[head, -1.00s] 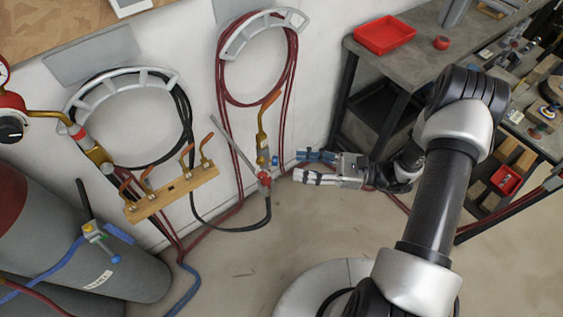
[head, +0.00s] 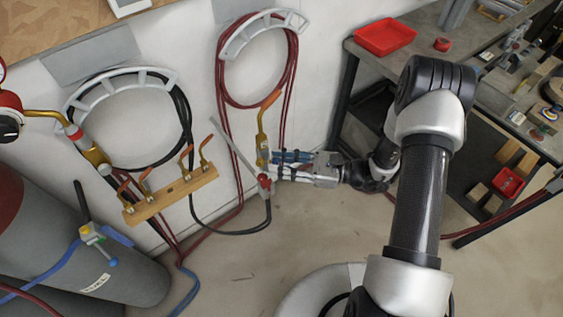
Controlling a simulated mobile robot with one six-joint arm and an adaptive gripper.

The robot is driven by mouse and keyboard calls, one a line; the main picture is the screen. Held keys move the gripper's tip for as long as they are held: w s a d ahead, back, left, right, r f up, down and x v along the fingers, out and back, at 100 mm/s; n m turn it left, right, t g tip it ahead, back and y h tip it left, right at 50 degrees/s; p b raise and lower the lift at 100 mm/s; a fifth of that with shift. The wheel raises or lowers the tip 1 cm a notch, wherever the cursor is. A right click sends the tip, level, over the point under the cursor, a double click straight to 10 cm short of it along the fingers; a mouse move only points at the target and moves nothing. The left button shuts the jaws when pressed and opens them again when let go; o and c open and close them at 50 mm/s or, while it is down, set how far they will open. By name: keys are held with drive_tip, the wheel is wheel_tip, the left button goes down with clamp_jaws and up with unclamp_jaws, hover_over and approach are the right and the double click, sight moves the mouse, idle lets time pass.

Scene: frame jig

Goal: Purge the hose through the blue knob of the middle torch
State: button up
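A brass torch (head: 262,132) with an orange tip hangs upright on the wall right of the wooden rack (head: 172,195). A red knob (head: 264,181) shows below its body, beside a slanted grey rod (head: 232,150). My gripper (head: 277,165) is level with the torch's lower body, close on its right side. Its blue upper finger and pale lower finger point left and stand apart. The torch's blue knob is mostly hidden at the fingertips, so I cannot tell if they touch it. Several orange-tipped brass fittings (head: 186,158) stand on the rack.
Red hose (head: 222,70) and black hose (head: 186,110) hang in coils on wall brackets. Grey cylinders (head: 95,240) stand at left. A workbench (head: 420,60) with a red tray (head: 385,37) is at right. The floor (head: 230,265) between is clear.

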clamp_jaws()
drive_tip(key=shift+n+b, duration=0.55)
drive_tip(key=shift+n, duration=1.05)
drive_tip(key=shift+o, duration=1.9)
unclamp_jaws()
drive_tip(key=shift+d, duration=0.1)
drive_tip(key=s+d, duration=0.2)
drive_tip(key=d, duration=0.9)
drive_tip(key=shift+s+d, duration=0.15)
drive_tip(key=shift+d, duration=0.15)
